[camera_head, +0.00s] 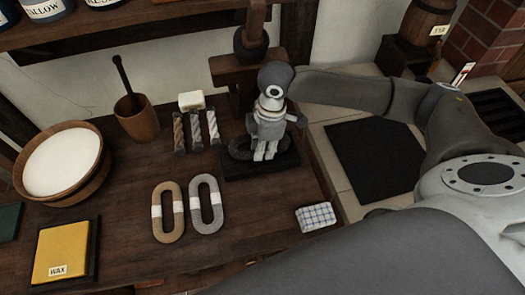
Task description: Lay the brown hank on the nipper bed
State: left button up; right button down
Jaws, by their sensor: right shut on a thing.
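The nipper bed (237,168), a dark flat block, stands at the back right of the wooden bench under a wooden upright. A very dark oval hank (240,148), perhaps the brown one, is at the bed, with its middle hidden by my right gripper. My right gripper (264,155) points down and is shut on this dark hank. I cannot tell whether the hank touches the bed. A tan hank (158,212) and a grey hank (215,205), both with white bands, lie side by side on the bench. My left gripper is not in view.
Three twisted rope samples (196,131) and a white block (191,100) lie left of the bed. A wooden cup (138,120), a bowl of white stuff (64,162) and a yellow wax tray (62,250) are further left. A checked cloth (316,217) lies front right.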

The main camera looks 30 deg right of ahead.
notch_tip(320, 180, down, 2)
jog(key=shift+s+f+p, duration=0.1)
jog(key=shift+p, duration=0.2)
jog(key=shift+a+f, duration=0.1)
jog(key=shift+f, duration=0.1)
jog(key=c, duration=1.3)
grip_release()
jog(key=shift+f, duration=0.1)
notch_tip(320, 180, up, 12)
jog(key=d+b, duration=0.1)
jog(key=shift+s+d, duration=0.2)
